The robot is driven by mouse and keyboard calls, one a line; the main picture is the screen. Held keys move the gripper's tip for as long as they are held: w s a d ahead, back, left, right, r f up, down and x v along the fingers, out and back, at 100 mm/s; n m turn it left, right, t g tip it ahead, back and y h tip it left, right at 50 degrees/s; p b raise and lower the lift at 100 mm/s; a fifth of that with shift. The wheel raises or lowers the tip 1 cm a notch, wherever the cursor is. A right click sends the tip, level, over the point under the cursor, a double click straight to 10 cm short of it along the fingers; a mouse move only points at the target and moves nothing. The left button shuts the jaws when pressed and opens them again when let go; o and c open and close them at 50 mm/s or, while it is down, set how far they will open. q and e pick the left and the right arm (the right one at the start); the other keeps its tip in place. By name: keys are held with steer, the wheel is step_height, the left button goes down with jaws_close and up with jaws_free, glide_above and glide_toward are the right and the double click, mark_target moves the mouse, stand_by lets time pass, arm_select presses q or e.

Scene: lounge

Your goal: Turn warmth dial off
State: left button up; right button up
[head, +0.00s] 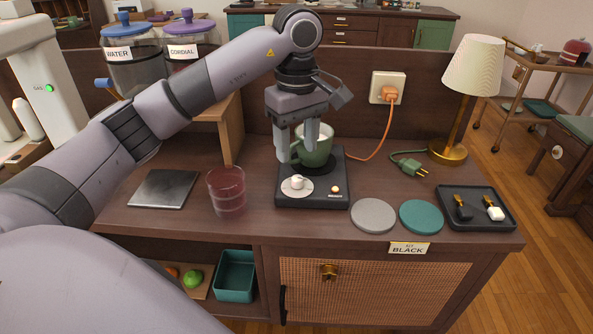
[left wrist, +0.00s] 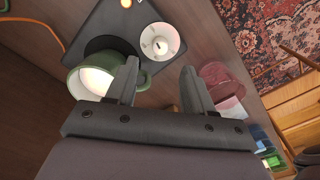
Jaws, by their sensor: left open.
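A black mug warmer (head: 325,200) stands on the sideboard. Its pale dial (head: 297,185) sits at the front left of its top, beside a glowing orange light (head: 335,189). The dial also shows in the left wrist view (left wrist: 160,42), just beyond the fingertips; its setting is too small to read. A green mug (head: 318,153) stands on the warmer behind the dial. My left gripper (head: 296,153) is open and empty, pointing down above and behind the dial, close to the mug. Its fingers (left wrist: 160,66) are apart in the wrist view. My right gripper is not in view.
A reddish glass (head: 227,192) stands left of the warmer, with a dark slab (head: 163,189) beyond. Grey (head: 373,215) and teal (head: 421,216) coasters lie right, beside a black tray (head: 476,222). An orange cord runs to the wall socket (head: 387,87). A lamp (head: 460,110) stands back right.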

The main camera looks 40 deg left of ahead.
mark_target(297, 177)
arm_select(q)
step_height(297, 177, down, 7)
steer(key=shift+d+r, duration=0.1)
stand_by(0.3)
jaws_close()
